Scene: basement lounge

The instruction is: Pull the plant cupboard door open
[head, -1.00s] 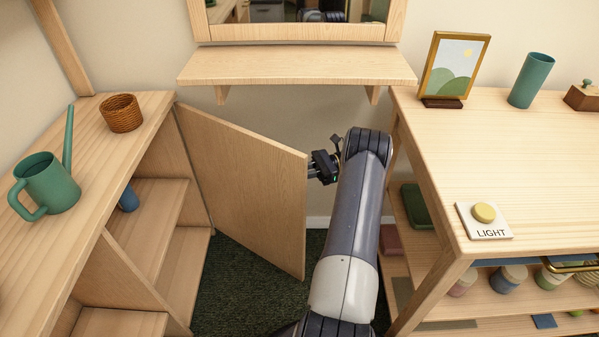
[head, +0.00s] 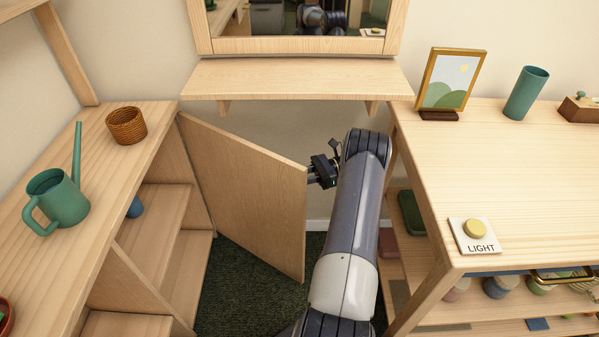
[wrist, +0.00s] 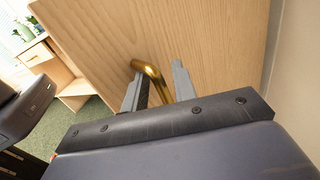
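The plant cupboard door (head: 245,195) is a light wood panel, hinged at its left side on the left shelf unit. It stands swung out at a wide angle, with the shelves behind it exposed. My gripper (head: 312,178) is at the door's free right edge in the head view. In the wrist view, the brass handle (wrist: 150,72) passes between the two fingers of my gripper (wrist: 158,88), close to the door face. The fingers are a little apart; whether both press on the handle is not clear.
A green watering can (head: 60,203) and wicker pot (head: 127,126) stand on the left unit (head: 100,155). A wall shelf (head: 300,80) is above. The right table (head: 510,180) carries a light switch (head: 474,235) and stands close to my arm. Dark green carpet lies between.

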